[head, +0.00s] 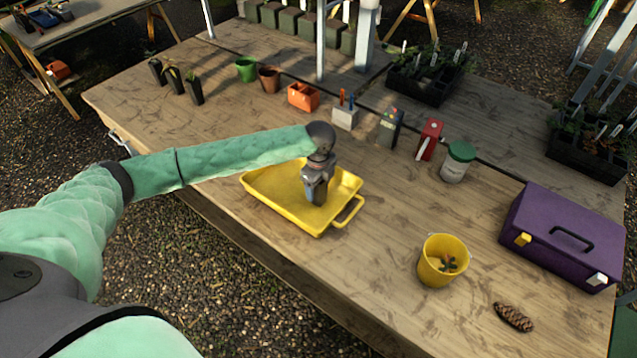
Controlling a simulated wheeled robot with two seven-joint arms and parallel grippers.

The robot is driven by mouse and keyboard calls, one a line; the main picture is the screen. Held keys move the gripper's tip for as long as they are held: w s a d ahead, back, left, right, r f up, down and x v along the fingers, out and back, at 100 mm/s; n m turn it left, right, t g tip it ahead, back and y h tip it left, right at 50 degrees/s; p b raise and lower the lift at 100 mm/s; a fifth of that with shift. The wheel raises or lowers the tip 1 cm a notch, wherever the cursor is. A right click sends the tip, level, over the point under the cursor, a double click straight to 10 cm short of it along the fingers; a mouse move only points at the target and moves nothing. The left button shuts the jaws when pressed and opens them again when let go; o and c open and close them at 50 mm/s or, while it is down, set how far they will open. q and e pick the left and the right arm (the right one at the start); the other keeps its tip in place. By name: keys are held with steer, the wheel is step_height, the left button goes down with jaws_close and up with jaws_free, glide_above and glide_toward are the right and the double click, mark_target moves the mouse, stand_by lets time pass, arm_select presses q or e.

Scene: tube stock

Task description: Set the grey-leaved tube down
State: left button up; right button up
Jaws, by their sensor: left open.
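My left gripper (315,199) points down over the yellow tray (276,213), with its fingers low inside the tray's outline. It is open. I cannot tell whether a tube is between or behind its fingers; the wrist and fingers cover that part of the tray. Three dark plant tubes stand upright at the far left of the table: a left one (156,73), a middle one (175,80) and a right one (195,91). Their leaves are too small to tell which is grey. My right gripper is not in view.
Pots, a small grey holder (345,117), a red box (429,139) and a green-lidded jar (458,162) line the table behind the tray. A yellow bucket (437,274), a purple case (566,236) and a pine cone (513,317) are right. The table left of the tray is clear.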

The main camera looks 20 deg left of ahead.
arm_select(q)
steer(key=shift+r+b, duration=0.3)
steer(key=shift+r, duration=0.15)
step_height(320, 180, up, 4)
steer(key=shift+r+b, duration=0.1)
steer(key=shift+b, duration=0.95)
step_height(320, 180, up, 6)
steer(key=shift+f+b, duration=0.1)
steer(key=shift+b, duration=0.9)
steer(key=shift+r, duration=0.7)
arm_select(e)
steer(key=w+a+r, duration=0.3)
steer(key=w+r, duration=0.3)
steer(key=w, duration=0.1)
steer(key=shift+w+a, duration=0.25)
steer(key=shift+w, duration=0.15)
arm_select(q)
steer(key=shift+f, duration=0.1)
